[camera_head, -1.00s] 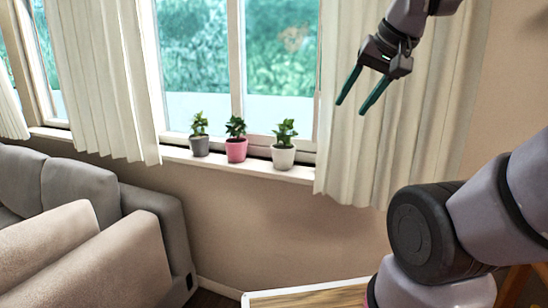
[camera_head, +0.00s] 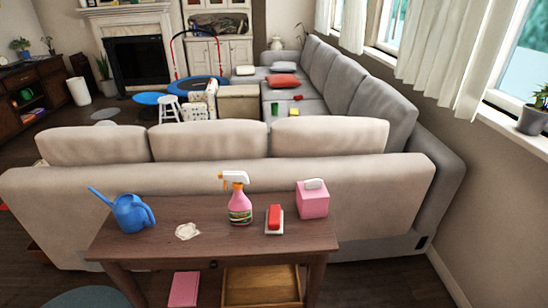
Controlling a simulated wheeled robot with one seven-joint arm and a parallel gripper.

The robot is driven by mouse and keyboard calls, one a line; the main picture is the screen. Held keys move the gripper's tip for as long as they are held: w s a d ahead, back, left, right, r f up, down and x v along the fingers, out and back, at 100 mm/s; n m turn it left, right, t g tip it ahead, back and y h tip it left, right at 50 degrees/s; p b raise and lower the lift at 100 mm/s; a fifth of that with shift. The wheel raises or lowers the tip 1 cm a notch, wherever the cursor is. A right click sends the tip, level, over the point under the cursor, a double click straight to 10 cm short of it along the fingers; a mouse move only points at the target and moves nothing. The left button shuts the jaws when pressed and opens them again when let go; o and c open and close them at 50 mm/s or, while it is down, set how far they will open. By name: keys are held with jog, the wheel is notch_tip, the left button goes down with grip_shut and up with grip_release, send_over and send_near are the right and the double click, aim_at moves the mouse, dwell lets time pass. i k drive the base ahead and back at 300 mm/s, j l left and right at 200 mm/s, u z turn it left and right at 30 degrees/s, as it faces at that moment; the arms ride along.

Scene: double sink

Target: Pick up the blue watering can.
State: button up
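The blue watering can (camera_head: 131,214) stands upright at the left end of a dark wooden console table (camera_head: 170,246) behind the sofa. Its thin spout points up and to the left, and its handle is on the right side. Nothing covers it. My gripper is not in this view, so I cannot see where it is relative to the can.
A beige sofa (camera_head: 230,170) stands right behind the table. A wall and curtained windows are at right.

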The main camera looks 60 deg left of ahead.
aim_at(128, 210)
jog(key=j+u, duration=0.15)
jog(key=u, duration=0.35)
jog(key=j+u, duration=0.2)
jog(key=u, duration=0.3)
jog(key=k+l+u, duration=0.1)
jog(key=u, duration=2.15)
jog(key=i+j, duration=0.4)
jog(key=j, duration=0.15)
jog(key=i+j+z, duration=0.15)
jog(key=z, duration=0.15)
jog(key=i+j+z, duration=0.15)
jog(key=j+z, duration=0.2)
